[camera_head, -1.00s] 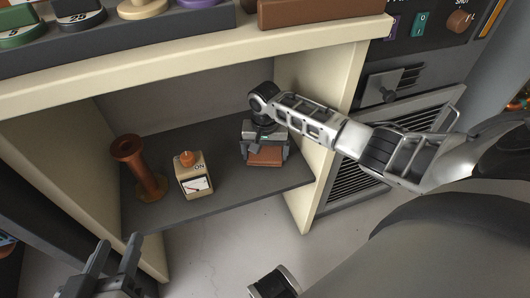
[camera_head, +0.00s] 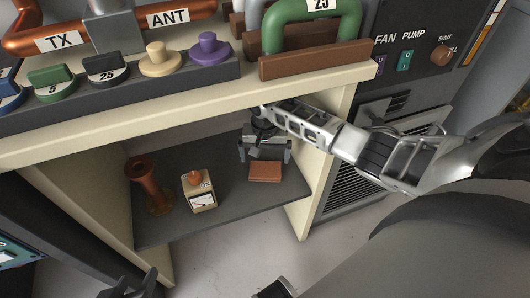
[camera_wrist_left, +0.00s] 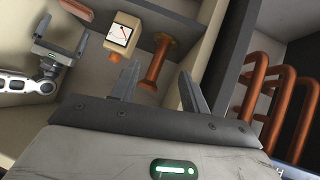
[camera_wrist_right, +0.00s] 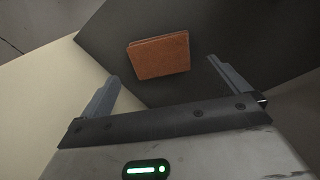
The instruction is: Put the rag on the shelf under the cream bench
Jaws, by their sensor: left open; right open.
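The rag (camera_head: 265,172) is a flat, folded orange-brown square lying on the dark shelf (camera_head: 230,208) under the cream bench (camera_head: 190,104), toward the shelf's right side. It also shows in the right wrist view (camera_wrist_right: 159,56), ahead of the open jaws. My right gripper (camera_head: 264,160) is open and empty just above and behind the rag, apart from it. My left gripper (camera_head: 138,284) is open and empty at the bottom left of the head view, in front of the bench. In the left wrist view, its fingers (camera_wrist_left: 160,88) hold nothing.
A brown spool-shaped stand (camera_head: 152,188) and a small cream meter box (camera_head: 199,192) stand on the shelf left of the rag. The bench's right side panel (camera_head: 316,165) is close beside my right arm. Knobs and a green handle (camera_head: 312,12) crowd the bench top.

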